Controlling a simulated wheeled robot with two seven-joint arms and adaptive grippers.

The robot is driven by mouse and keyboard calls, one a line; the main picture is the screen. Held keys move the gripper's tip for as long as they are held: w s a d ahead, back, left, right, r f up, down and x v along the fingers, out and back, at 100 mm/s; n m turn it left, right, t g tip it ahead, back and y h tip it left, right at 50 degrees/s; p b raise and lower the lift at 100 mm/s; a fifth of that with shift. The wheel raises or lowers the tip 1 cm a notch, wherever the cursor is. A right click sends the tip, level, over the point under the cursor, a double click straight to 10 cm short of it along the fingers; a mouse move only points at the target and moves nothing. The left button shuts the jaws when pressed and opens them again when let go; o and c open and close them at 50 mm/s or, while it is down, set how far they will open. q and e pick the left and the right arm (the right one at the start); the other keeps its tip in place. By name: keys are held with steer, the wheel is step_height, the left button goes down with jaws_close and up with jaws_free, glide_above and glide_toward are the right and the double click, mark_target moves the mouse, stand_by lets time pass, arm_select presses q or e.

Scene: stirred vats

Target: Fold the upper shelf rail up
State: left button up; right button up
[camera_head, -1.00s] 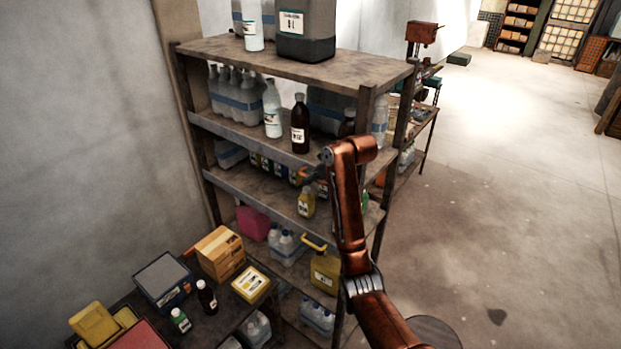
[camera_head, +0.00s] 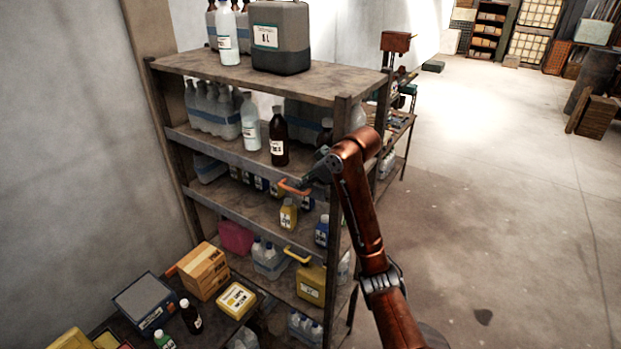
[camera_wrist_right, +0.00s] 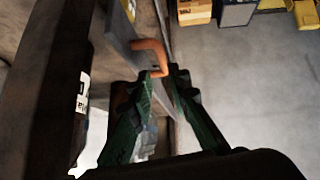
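The upper shelf rail (camera_head: 232,155) is a grey bar along the front of the shelf holding the tall bottles. It hangs below that shelf's front edge. An orange handle (camera_head: 291,187) sits near its right end. My right gripper (camera_head: 308,182) is at the right part of this handle. In the right wrist view, the rail (camera_wrist_right: 119,40) runs along the left and the handle (camera_wrist_right: 150,46) bends toward the dark green fingertips (camera_wrist_right: 162,73). Its near end appears between them; I cannot tell whether they grip it. My left gripper is in neither view.
A brown bottle (camera_head: 279,136) and a white bottle (camera_head: 250,122) stand just behind the rail. The right front shelf post (camera_head: 338,125) is close to my right forearm. A yellow jug (camera_head: 311,283) stands lower down.

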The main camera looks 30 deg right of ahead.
steer(key=v, duration=0.2)
steer(key=shift+s+r, duration=0.25)
steer(key=shift+r, duration=0.1)
stand_by(0.4)
